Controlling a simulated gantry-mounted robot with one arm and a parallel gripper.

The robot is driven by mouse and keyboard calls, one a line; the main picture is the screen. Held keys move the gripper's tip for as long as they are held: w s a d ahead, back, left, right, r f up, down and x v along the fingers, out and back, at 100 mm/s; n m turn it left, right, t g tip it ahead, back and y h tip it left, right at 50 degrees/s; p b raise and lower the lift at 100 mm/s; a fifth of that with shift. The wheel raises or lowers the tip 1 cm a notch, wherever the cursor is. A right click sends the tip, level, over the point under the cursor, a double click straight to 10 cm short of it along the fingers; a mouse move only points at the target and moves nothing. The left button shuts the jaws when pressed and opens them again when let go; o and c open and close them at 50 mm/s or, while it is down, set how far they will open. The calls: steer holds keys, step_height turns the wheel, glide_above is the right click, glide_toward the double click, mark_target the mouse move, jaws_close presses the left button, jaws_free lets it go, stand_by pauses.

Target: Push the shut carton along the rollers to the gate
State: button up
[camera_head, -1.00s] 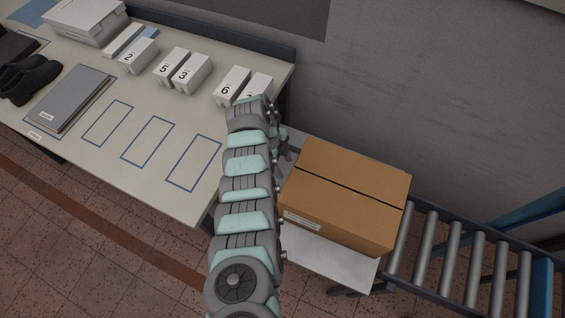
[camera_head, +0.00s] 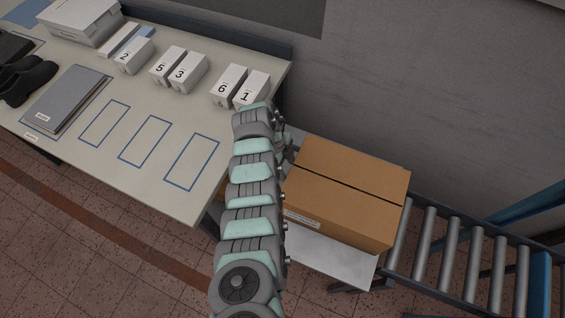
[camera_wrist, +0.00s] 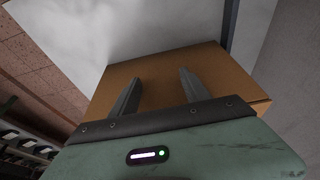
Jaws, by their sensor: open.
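The shut carton (camera_head: 345,188) is a brown box with its top flaps closed along a dark seam. It stands on a pale metal plate (camera_head: 335,262) at the left end of the rollers (camera_head: 453,252). My gripper, at the far end of my arm by the carton's left side, is mostly hidden in the head view. In the wrist view my gripper (camera_wrist: 155,92) shows two fingers apart with nothing between them, in front of the carton's brown face (camera_wrist: 215,68). Whether they touch it I cannot tell.
A table (camera_head: 130,175) on the left holds several numbered white boxes (camera_head: 178,72), a grey folder (camera_head: 68,98), black shoes (camera_head: 28,82) and blue outlines. A grey wall stands behind. A blue part (camera_head: 540,285) is at the right by the rollers.

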steer(key=shift+s+d+r+p, duration=0.1)
steer(key=shift+s+d+p, duration=0.9)
steer(key=shift+d, duration=0.85)
steer(key=shift+s+d+f+p, duration=0.1)
steer(key=shift+s+d+p, duration=0.95)
steer(key=shift+d, duration=0.8)
steer(key=shift+s+d+r+p, duration=0.1)
steer(key=shift+s+d+p, duration=0.6)
steer(key=shift+d+p, duration=0.85)
steer(key=shift+s+d+p, duration=0.2)
steer(key=shift+s+d, duration=0.2)
steer(key=shift+d, duration=0.55)
steer(key=shift+s+d+p, duration=0.15)
steer(key=shift+s+d, duration=0.25)
steer(key=shift+d, duration=0.5)
steer(key=shift+s+d+p, duration=0.2)
steer(key=shift+s+d, duration=0.2)
steer(key=shift+d, duration=0.55)
